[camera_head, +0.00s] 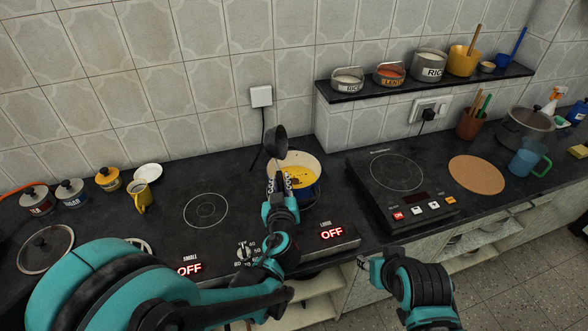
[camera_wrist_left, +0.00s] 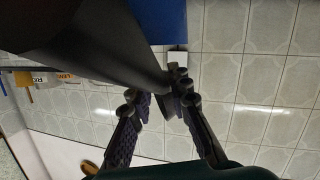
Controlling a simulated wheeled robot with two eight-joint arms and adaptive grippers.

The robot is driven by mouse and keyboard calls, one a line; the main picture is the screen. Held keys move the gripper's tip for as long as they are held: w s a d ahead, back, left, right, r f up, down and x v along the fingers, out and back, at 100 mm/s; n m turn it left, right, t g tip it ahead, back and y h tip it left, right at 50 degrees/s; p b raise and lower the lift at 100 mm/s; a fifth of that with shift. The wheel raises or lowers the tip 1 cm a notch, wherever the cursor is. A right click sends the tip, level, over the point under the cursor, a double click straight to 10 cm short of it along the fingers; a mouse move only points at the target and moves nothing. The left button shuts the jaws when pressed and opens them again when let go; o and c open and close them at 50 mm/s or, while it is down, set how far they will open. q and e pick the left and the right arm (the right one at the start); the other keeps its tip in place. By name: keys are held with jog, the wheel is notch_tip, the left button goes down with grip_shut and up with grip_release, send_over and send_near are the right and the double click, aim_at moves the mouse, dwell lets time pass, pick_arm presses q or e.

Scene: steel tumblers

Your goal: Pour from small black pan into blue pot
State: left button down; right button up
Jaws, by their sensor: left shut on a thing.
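The small black pan (camera_head: 277,142) is tipped steeply on its side above the blue pot. My left gripper (camera_head: 276,182) is shut on the pan's handle, in front of the pot. The dark pan also fills the upper left of the left wrist view (camera_wrist_left: 95,40), with the left fingers (camera_wrist_left: 160,100) at its handle. The blue pot (camera_head: 312,193) has a pale inside and yellow contents, and stands on the left cooktop's right ring. Its blue side shows in the left wrist view (camera_wrist_left: 160,22). My right gripper (camera_head: 372,268) is empty near the counter's front edge; its fingers are unclear.
The left cooktop's displays read OFF. A second black cooktop (camera_head: 398,172) stands right of the pot, with a round cork mat (camera_head: 477,174) beyond.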

pick_arm(q)
jog(key=shift+s+d+m+b, duration=0.1)
jog(key=shift+d+m+b, duration=0.3)
dwell(0.3)
jog(key=shift+a+f+m+t+y+b, duration=0.1)
jog(key=shift+m+t+y+b, duration=0.3)
jog(key=shift+m+b, duration=0.65)
jog(key=shift+a+f+m+t+y+b, duration=0.1)
jog(key=shift+m+t+y+b, duration=0.3)
jog(key=shift+m+b, duration=0.65)
dwell(1.9)
jog(key=shift+a+m+t, duration=0.15)
jog(key=shift+m+t, duration=0.45)
jog(key=shift+m, duration=1)
dwell(1.1)
